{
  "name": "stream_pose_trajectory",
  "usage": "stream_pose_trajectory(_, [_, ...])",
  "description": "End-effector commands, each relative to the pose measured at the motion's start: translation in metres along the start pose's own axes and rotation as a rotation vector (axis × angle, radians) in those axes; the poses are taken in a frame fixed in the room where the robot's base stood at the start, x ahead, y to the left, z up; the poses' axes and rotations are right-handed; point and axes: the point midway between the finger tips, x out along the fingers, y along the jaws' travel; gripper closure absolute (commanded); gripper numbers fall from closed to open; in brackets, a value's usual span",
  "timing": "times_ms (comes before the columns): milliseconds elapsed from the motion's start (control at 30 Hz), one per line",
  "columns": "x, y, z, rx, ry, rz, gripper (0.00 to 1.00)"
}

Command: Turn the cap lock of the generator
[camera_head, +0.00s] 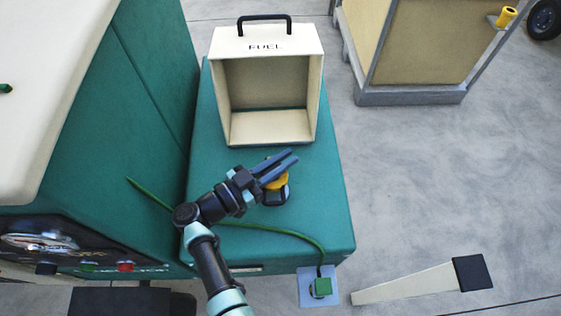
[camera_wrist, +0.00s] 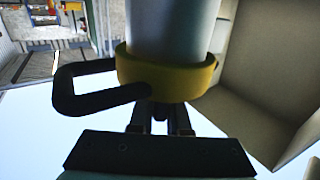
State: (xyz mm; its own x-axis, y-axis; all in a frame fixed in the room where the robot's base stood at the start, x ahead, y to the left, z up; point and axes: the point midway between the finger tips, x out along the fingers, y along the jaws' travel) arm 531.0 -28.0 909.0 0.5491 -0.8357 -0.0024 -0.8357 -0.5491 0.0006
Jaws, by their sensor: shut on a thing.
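The generator's teal housing (camera_head: 325,225) has a low flat top. On it is the cap lock, a yellow round part (camera_head: 279,182) with a black loop; in the wrist view it is a yellow collar (camera_wrist: 165,82) around a pale cylinder (camera_wrist: 170,30), with the black loop sticking out left (camera_wrist: 68,90). My gripper (camera_head: 285,163) reaches in from the left, its two fingers lying across the yellow part and shut on it. In the wrist view my gripper (camera_wrist: 160,118) meets the collar's lower side; the fingertips are hidden behind it.
A cream open-fronted box marked FUEL (camera_head: 222,100) stands just behind the cap. A green cable (camera_head: 285,231) crosses the teal top to a green plug (camera_head: 321,287). A gauge panel (camera_head: 100,250) is at left. Grey floor at right is mostly free.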

Motion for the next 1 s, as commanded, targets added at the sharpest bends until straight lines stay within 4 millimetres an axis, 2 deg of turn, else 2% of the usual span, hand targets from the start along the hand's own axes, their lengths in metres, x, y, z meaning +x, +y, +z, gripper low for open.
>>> stream_pose_trajectory(33, [-0.002, -0.002, 0.007, 0.004, 0.000, 0.041, 1.00])
stream_pose_trajectory(500, [-0.003, 0.011, 0.006, 0.002, -0.001, 0.433, 1.00])
stream_pose_trajectory(1000, [-0.005, 0.018, 0.001, 0.000, 0.002, 0.594, 1.00])
